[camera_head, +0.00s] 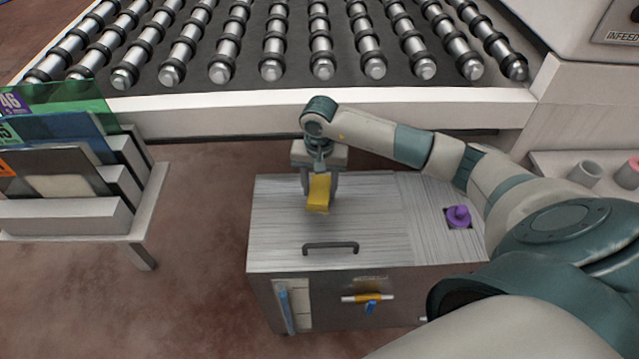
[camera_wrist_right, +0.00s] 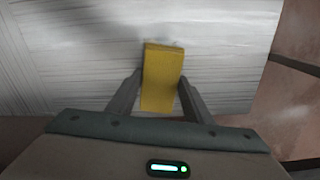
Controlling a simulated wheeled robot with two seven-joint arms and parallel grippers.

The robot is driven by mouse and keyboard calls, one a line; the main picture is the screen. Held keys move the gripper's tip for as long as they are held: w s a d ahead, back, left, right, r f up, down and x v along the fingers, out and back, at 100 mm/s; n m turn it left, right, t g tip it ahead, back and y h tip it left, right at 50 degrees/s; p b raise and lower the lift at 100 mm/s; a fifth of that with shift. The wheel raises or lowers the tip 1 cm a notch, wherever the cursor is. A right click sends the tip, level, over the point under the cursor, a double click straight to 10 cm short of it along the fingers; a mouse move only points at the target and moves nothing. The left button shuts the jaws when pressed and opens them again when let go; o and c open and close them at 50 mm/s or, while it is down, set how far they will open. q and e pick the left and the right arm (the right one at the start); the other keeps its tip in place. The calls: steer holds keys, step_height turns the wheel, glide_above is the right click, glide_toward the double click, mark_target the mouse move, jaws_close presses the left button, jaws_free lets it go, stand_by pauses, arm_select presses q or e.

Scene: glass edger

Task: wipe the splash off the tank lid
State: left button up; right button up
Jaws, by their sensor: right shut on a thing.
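The tank (camera_head: 320,300) stands below the roller table, and its pale streaked lid (camera_head: 285,225) has a dark handle (camera_head: 330,247) near the front edge. My right gripper (camera_head: 319,190) is over the back middle of the lid, shut on a yellow block like a sponge (camera_head: 318,194). In the right wrist view the yellow block (camera_wrist_right: 162,78) is between the two fingers, its far end at or close to the lid (camera_wrist_right: 225,60). I cannot tell whether it touches. A faint grey smear (camera_wrist_right: 150,42) shows by the block's far end. My left gripper is not in view.
A valve with an orange and blue fitting (camera_head: 368,298) is on the tank front. A rack of glass sheets (camera_head: 75,190) stands left. The roller conveyor (camera_head: 320,45) runs behind.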

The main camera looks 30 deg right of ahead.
mark_target(321, 202)
steer(key=shift+s, duration=0.1)
steer(key=shift+s+a+f, duration=0.1)
steer(key=shift+s+a, duration=0.35)
steer(key=shift+s, duration=0.3)
steer(key=shift+s+a+f, duration=0.1)
steer(key=shift+s+a, duration=0.35)
steer(key=shift+s, duration=0.25)
steer(key=shift+s, duration=0.1)
steer(key=shift+s+a+r, duration=0.1)
steer(key=shift+s+a, duration=0.35)
steer(key=shift+s, duration=0.25)
steer(key=shift+s+a, duration=0.45)
steer(key=shift+s, duration=0.25)
steer(key=shift+b, duration=0.35)
